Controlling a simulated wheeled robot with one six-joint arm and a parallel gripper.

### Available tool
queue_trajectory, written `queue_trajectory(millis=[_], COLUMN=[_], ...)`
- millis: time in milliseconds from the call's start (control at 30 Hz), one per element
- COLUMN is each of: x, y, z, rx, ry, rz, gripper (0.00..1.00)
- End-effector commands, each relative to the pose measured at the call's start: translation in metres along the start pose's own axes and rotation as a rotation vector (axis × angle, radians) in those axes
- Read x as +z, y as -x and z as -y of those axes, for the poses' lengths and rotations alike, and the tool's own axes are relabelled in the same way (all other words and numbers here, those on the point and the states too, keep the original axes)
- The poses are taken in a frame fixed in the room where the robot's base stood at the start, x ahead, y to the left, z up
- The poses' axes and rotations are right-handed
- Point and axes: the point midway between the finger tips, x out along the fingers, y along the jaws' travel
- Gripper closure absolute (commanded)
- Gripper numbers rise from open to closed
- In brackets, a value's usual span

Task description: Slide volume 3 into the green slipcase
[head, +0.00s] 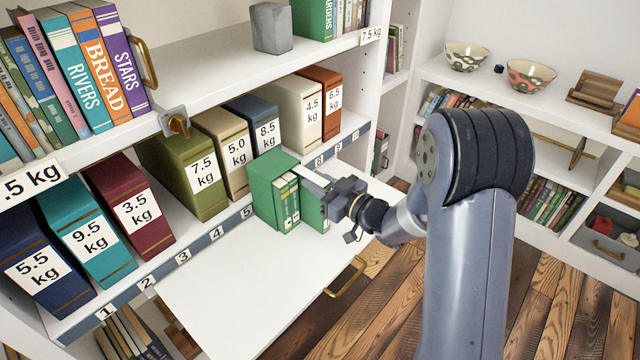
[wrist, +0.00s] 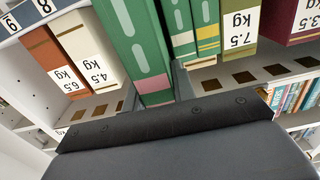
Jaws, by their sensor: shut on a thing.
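The green slipcase (head: 263,205) stands upright on the white pull-out board. My gripper (head: 328,186) is shut on another green volume, volume 3 (head: 313,210), which is upright, just right of those two. In the wrist view, volume 3 (wrist: 134,45) has a pink band and sits nearer the camera than the two spines. I cannot tell whether its far edge is inside the slipcase. Its number is not readable.
Weight-labelled boxes, such as the olive box (head: 185,175) and the cream box (head: 297,112), stand on the numbered shelf behind. The white board (head: 250,275) is clear in front, with a brass handle (head: 345,278) at its edge. A shelf (head: 220,75) overhangs above.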

Motion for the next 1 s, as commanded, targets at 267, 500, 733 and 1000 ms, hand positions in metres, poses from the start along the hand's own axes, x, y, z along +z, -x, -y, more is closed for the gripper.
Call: queue_trajectory(millis=[267, 500, 733, 1000], x=[-0.001, -0.001, 0.000, 0.001], y=[-0.007, -0.014, -0.018, -0.018], z=[0.000, 0.000, 0.000, 0.001], rx=[-0.001, -0.001, 0.000, -0.003], ry=[0.000, 0.000, 0.000, 0.000], rz=[-0.002, -0.003, -0.001, 0.001], gripper=[1.00, 1.00, 0.73, 0.51])
